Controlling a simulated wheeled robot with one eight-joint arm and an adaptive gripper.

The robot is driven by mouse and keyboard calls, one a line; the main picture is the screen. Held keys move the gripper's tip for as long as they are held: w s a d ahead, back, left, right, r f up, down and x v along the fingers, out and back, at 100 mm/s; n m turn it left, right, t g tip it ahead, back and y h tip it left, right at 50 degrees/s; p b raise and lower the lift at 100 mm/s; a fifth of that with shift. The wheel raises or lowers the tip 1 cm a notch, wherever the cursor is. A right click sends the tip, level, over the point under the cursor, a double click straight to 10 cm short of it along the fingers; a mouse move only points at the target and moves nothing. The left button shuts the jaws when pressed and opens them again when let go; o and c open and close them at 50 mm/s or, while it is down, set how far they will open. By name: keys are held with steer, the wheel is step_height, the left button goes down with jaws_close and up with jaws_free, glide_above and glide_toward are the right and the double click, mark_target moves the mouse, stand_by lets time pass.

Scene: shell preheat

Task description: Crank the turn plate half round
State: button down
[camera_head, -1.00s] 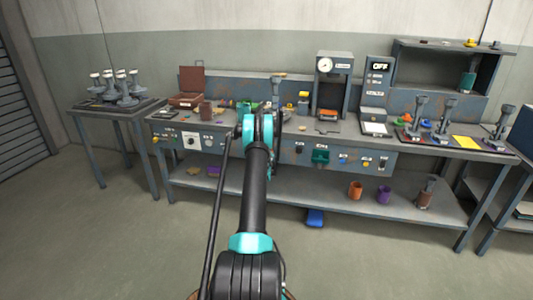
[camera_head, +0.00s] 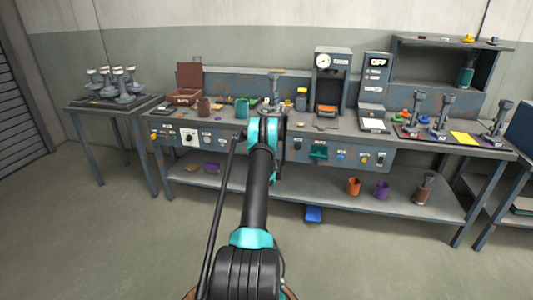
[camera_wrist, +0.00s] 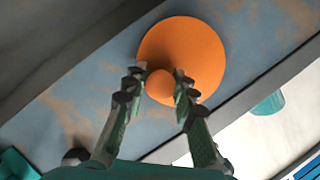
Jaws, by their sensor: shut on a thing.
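In the wrist view an orange round disc (camera_wrist: 205,45) sits on the worn blue-grey front panel (camera_wrist: 75,105). A small round orange knob (camera_wrist: 160,88) stands out from the disc's lower left part. My gripper (camera_wrist: 156,76) has its two dark fingers on either side of the knob and is shut on it. In the head view my wrist (camera_head: 267,130) is at the bench front, left of the middle, and hides the disc and my fingertips. I cannot pick out the turn plate's top for sure.
The bench (camera_head: 450,144) carries a brown mug (camera_head: 204,104), a teal mug (camera_head: 241,107), a gauge press (camera_head: 333,62) and several tall tools at right. A side table (camera_head: 72,107) with several stands is at left.

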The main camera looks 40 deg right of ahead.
steer(key=c, duration=1.2)
jaws_free()
steer(key=shift+s, duration=0.15)
steer(key=v, duration=1.1)
steer(key=shift+s+a+r, duration=0.15)
steer(key=shift+s+a, duration=0.05)
steer(key=shift+s, duration=0.1)
steer(key=shift+a, duration=0.1)
